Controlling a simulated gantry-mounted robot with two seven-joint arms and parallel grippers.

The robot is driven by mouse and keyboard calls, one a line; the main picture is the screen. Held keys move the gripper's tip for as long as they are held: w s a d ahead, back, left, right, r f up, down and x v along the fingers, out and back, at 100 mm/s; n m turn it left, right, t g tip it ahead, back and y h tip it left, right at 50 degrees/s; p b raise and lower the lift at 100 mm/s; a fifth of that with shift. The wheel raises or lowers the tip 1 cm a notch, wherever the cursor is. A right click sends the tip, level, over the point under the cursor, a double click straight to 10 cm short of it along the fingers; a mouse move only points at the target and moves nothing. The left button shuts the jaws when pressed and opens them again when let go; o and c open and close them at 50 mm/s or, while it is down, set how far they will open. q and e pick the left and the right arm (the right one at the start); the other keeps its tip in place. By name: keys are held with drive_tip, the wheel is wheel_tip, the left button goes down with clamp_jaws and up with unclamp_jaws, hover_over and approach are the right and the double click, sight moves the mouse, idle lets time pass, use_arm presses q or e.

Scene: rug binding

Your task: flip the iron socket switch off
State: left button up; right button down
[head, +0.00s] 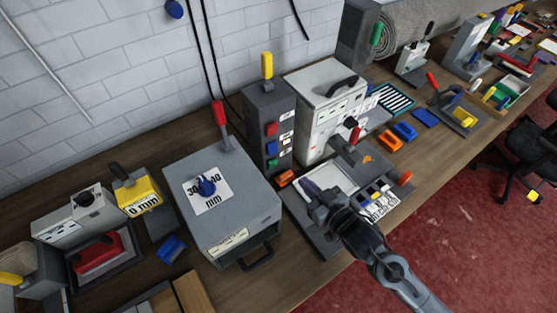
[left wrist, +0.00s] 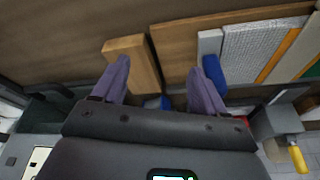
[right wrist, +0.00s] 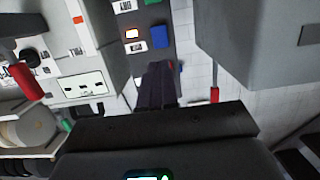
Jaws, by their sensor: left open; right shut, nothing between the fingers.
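A dark grey socket tower (head: 260,101) with a yellow lever on top stands against the back wall. Its front carries red, blue and green switches with white labels. I cannot read which label is the iron's. My right gripper (right wrist: 157,66) is shut and empty, pointing at the tower; its fingers hide part of the panel. In the head view the right gripper (head: 318,200) is low in front of the tower. My left gripper (left wrist: 160,75) is open and empty, outside the head view.
A large grey box (head: 250,187) with a blue knob stands left of the tower. A white machine (head: 318,78) stands close on its right. A red iron-like block (head: 97,254) sits in a tray at far left. Wood pieces (head: 192,292) lie at the front edge.

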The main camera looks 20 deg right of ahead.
sight(273, 152)
drive_tip(key=shift+w, duration=0.1)
idle(0.3)
use_arm(q)
drive_tip(key=shift+r+p, duration=0.3)
use_arm(e)
drive_tip(key=x, duration=1.3)
drive_tip(key=shift+w+f, duration=0.1)
drive_tip(key=shift+w, duration=0.3)
use_arm(q)
drive_tip(key=shift+f, duration=0.1)
use_arm(e)
drive_tip(key=shift+a, duration=0.1)
